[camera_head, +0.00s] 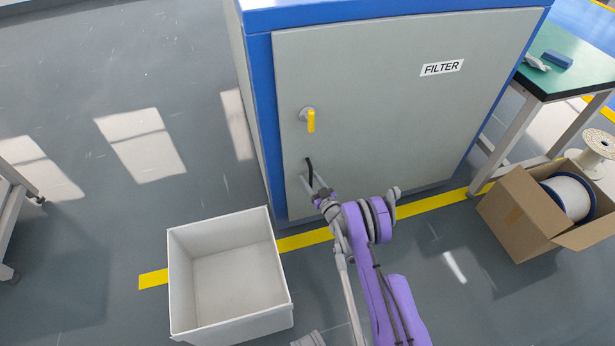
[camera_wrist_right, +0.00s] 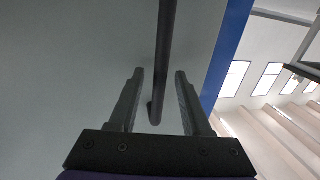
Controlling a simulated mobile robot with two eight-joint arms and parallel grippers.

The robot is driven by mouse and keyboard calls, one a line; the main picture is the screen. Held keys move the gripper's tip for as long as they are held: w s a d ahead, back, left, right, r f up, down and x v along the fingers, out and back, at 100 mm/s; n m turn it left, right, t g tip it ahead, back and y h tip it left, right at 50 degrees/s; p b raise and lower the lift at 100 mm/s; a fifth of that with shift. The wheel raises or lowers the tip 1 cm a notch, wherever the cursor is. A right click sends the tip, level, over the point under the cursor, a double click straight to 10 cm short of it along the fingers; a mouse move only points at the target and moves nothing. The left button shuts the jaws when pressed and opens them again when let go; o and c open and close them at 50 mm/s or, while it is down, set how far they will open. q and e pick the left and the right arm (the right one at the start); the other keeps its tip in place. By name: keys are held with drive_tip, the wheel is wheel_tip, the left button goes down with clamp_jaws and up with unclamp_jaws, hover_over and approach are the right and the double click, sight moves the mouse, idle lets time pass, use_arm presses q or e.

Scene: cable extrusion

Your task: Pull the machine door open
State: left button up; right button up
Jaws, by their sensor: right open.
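The machine door (camera_head: 385,110) is a large grey panel in a blue frame, marked FILTER, and looks shut. A yellow latch (camera_head: 310,121) hangs down on its left side. Below it is the dark bar door handle (camera_head: 309,170). My right gripper (camera_head: 315,188) is at the handle's lower end in the head view, partly hidden by its own wrist. In the right wrist view the gripper (camera_wrist_right: 160,73) is open, with the handle (camera_wrist_right: 167,35) running between its two fingers and a gap on each side. My left gripper is not in view.
A white open bin (camera_head: 230,275) stands on the floor left of my right arm, in front of the machine. A cardboard box (camera_head: 520,215) with a spool is at the right, beside a green-topped table (camera_head: 575,75).

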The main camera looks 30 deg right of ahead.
drive_tip(key=shift+s, duration=0.1)
clamp_jaws()
idle(1.3)
